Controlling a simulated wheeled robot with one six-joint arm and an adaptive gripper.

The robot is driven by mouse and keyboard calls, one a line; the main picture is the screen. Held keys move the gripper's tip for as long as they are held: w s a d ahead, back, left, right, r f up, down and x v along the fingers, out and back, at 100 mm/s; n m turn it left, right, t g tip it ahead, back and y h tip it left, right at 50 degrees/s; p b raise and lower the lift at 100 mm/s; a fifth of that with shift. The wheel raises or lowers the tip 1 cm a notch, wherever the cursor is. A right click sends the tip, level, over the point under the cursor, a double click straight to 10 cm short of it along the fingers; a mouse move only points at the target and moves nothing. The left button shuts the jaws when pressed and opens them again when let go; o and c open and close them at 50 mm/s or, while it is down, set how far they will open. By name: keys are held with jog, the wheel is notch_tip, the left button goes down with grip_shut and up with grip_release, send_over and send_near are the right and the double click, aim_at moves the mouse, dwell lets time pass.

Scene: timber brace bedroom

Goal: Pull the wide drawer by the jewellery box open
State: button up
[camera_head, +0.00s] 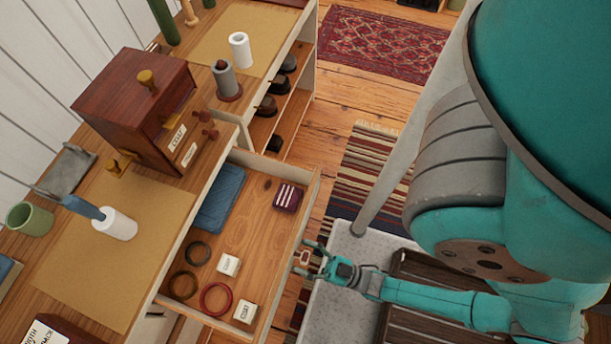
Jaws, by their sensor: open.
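The wide drawer (257,208) stands pulled out from the dresser below the jewellery box. Inside it lie a blue folded cloth (220,197), a dark red box (287,197), several rings or bangles and two small white boxes. The dark red wooden jewellery box (135,95) with brass knobs sits on the dresser top. My gripper (308,257) is at the outer side of the drawer front, with its fingers apart. A small reddish piece shows between the fingers, perhaps part of the handle. I cannot tell whether the fingers touch the drawer.
The dresser top (97,188) also holds a white cylinder (115,225), a green cup (29,218) and a grey cylinder (227,82). Open shelves with dark items are beyond the drawer. A striped rug (362,175) covers floor to the right.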

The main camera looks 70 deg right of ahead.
jog(key=v, duration=1.2)
dwell(0.4)
jog(key=w+r+g, duration=0.3)
jog(key=w+r, duration=0.1)
jog(key=r, duration=0.7)
jog(key=w+r+g, duration=0.4)
jog(key=r, duration=0.7)
jog(key=shift+w+r+g, duration=0.2)
jog(key=shift+r+g, duration=0.1)
jog(key=shift+d, duration=0.1)
jog(key=shift+c, duration=0.2)
